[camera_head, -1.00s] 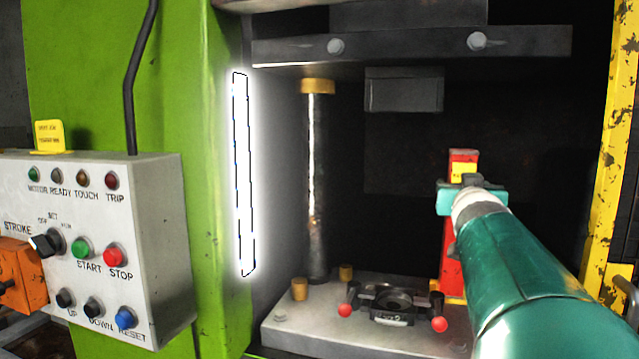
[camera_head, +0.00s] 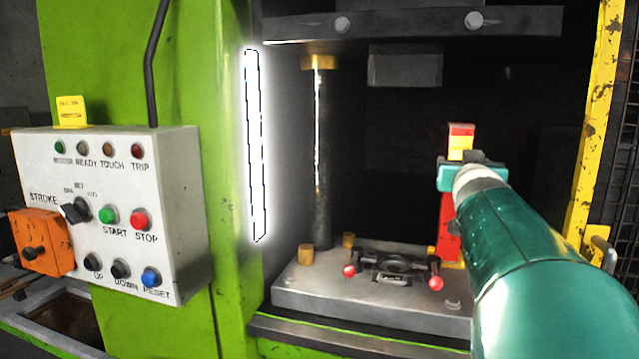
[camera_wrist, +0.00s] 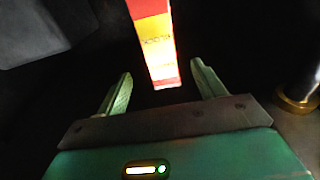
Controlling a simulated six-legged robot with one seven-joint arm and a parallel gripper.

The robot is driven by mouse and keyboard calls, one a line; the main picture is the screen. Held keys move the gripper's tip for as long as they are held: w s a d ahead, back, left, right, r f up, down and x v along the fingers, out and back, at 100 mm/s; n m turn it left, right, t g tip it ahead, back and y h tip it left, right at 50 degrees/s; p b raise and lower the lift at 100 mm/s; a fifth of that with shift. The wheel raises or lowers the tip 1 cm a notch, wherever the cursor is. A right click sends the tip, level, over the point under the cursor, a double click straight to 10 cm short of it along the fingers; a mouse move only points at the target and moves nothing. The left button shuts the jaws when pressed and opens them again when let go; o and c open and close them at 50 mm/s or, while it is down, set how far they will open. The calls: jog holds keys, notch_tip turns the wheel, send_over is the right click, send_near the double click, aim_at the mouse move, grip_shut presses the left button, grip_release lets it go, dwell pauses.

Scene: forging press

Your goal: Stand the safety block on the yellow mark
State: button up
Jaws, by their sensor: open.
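The safety block (camera_head: 449,228) is a tall red bar with a yellow band near its top. It stands upright at the right end of the press bed. Yellow marking (camera_head: 459,265) shows at its foot, partly hidden, so I cannot tell how exactly the block sits on it. My gripper (camera_head: 462,172) is in front of the block's upper part and hides some of it. In the wrist view my gripper (camera_wrist: 163,82) is open, its two fingers apart. The block (camera_wrist: 153,38) appears between them, with a visible gap on each side.
The press bed (camera_head: 330,290) carries a black die (camera_head: 392,264) with red-knobbed handles. A column (camera_head: 321,160) stands at the left and the ram (camera_head: 405,66) hangs above. A control panel (camera_head: 110,205) is at the left, and a yellow guard frame (camera_head: 596,130) at the right.

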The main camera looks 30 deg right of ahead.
jog(key=w+a+f+n+g+y, duration=0.15)
jog(key=a+f+y, duration=0.25)
jog(key=a+f, duration=0.55)
jog(key=w+a+f+n+y, duration=0.2)
jog(key=a+f+y, duration=0.3)
jog(key=a, duration=0.8)
jog(key=s+a+f+n+g+y, duration=0.2)
jog(key=s+a+f+n, duration=0.1)
jog(key=s+a+f, duration=0.3)
jog(key=s+a+f+n+g+y, duration=0.3)
jog(key=s+a+f, duration=0.3)
jog(key=a+f, duration=0.5)
jog(key=a, duration=0.4)
jog(key=shift+s+a+f, duration=0.2)
